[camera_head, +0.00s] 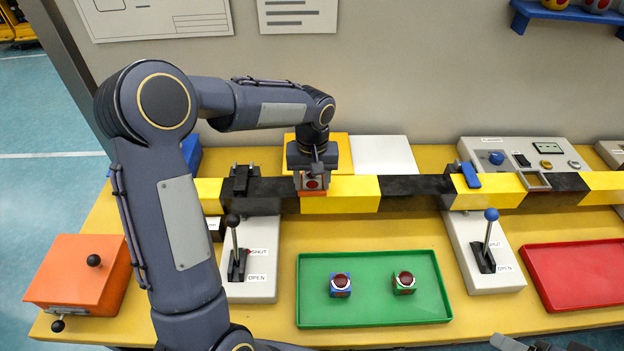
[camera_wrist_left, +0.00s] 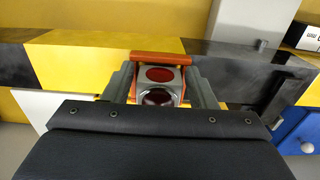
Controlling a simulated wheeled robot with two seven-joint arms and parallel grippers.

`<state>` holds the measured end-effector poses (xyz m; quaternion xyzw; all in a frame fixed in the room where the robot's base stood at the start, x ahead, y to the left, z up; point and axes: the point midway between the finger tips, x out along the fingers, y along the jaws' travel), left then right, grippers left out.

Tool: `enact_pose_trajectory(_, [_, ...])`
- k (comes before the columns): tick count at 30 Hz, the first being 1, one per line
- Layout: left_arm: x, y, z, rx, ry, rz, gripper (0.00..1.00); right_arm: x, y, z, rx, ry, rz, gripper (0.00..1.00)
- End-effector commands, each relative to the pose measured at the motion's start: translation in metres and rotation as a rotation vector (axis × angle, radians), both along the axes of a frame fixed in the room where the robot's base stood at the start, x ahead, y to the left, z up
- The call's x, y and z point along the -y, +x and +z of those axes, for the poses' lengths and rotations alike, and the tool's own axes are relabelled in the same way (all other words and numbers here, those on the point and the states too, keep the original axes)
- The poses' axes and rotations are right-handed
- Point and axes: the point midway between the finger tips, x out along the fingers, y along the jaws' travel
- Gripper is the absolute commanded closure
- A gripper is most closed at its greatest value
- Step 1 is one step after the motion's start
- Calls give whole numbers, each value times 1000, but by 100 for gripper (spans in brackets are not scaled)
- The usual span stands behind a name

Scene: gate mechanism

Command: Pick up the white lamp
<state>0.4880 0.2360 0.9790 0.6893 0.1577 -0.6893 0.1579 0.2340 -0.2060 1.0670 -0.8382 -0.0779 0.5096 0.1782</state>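My left gripper (camera_head: 313,178) points down at the black-and-yellow striped bar. Its two grey fingers (camera_wrist_left: 163,85) stand on either side of a small orange-edged lamp-like block (camera_head: 312,184) and appear closed on it. In the left wrist view this block (camera_wrist_left: 160,75) shows an orange edge, a pale face with a red disc, and a dark round dome. I cannot make out a plainly white lamp. Two lamps with dark red domes, one blue-based (camera_head: 340,286) and one green-based (camera_head: 404,283), stand on the green tray (camera_head: 375,313). Only grey tips of my right gripper (camera_head: 530,345) may show at the bottom edge.
The striped bar (camera_head: 340,194) crosses the yellow table, with a yellow panel and a white panel (camera_head: 385,155) behind it. Lever boxes (camera_head: 250,285) (camera_head: 488,275), a red tray (camera_head: 580,275), an orange box (camera_head: 80,272) and a control panel (camera_head: 520,155) stand around.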

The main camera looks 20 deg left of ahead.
Motion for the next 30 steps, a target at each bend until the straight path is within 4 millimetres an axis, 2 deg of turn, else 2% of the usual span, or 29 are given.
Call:
enact_pose_trajectory(1, [0,0,0,0,0,0,55,0,0,0,0,0,0,40])
enact_pose_trajectory(8, [0,0,0,0,0,0,85,0,0,0,0,0,0,40])
enact_pose_trajectory(16, [0,0,2,1,0,0,86,0,0,1,0,0,0,40])
enact_pose_trajectory(20, [0,0,11,2,1,0,86,0,0,8,0,0,0,40])
enact_pose_trajectory(25, [0,1,39,3,1,0,86,0,0,29,0,0,0,40])
enact_pose_trajectory(30, [30,-2,74,4,0,-6,86,0,0,51,0,0,0,40])
